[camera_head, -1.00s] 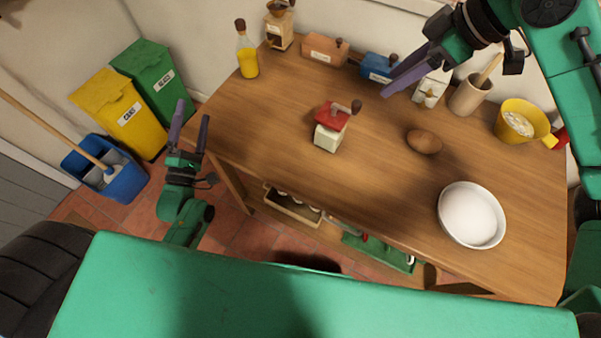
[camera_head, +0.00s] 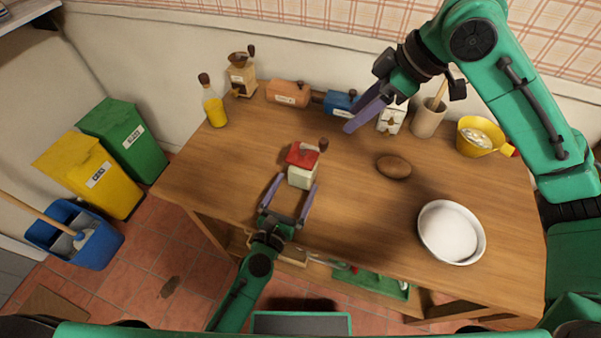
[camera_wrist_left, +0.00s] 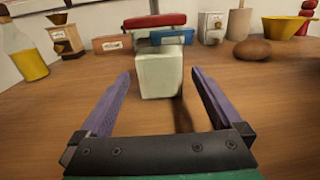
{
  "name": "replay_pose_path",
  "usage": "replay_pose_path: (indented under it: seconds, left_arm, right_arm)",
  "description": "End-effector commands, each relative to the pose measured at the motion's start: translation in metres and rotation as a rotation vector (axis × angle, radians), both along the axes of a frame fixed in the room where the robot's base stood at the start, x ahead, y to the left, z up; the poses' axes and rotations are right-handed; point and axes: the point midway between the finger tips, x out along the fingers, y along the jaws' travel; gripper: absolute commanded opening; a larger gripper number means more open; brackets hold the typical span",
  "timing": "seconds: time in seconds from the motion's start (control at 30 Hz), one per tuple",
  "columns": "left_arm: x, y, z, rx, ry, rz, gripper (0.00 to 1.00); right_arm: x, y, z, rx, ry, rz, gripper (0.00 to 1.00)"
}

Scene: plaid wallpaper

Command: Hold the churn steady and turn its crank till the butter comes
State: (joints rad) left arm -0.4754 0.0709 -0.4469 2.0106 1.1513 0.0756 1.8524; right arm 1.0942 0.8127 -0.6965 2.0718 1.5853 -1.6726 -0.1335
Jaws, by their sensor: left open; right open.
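The churn (camera_head: 300,179) is a small pale box with a red lid and a crank ending in a dark knob (camera_head: 323,144). It stands upright on the table, left of the middle. My left gripper (camera_head: 297,182) is open at its near side, fingertips to either side of the lower body with gaps. My right gripper (camera_head: 352,125) is open and empty above the back of the table, right of the churn.
Along the back of the wooden table (camera_head: 350,215) are an oil bottle (camera_head: 215,110), a grinder (camera_head: 241,75), an orange box (camera_head: 288,93), a blue box (camera_head: 340,103) and a utensil pot (camera_head: 427,120). A brown potato-like lump (camera_head: 394,167) and a white bowl (camera_head: 424,238) lie right.

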Motion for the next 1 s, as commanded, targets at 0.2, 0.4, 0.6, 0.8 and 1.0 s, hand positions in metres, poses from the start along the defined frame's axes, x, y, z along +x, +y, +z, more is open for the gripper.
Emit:
replay_pose_path:
  seconds: [0.2, 0.4, 0.6, 0.8, 1.0]
  left_arm:
    - [0.045, -0.016, 0.001, 0.0, -0.002, 0.002, 1.0]
    - [0.058, -0.022, 0.0, 0.003, -0.001, 0.0, 1.0]
    - [0.058, -0.022, 0.0, 0.003, 0.0, 0.0, 0.96]
    - [0.058, -0.021, 0.0, 0.003, 0.0, 0.0, 0.2]
    - [0.058, -0.021, 0.0, 0.003, 0.0, 0.001, 0.0]
  right_arm:
    - [0.0, 0.0, 0.0, 0.0, 0.0, 0.0, 0.5]
    - [0.0, 0.0, 0.0, 0.0, 0.0, 0.0, 0.5]
    - [0.0, 0.0, 0.0, 0.0, 0.0, 0.0, 0.5]
    - [0.0, 0.0, 0.0, 0.0, 0.0, 0.0, 0.5]
    - [0.0, 0.0, 0.0, 0.0, 0.0, 0.0, 0.5]
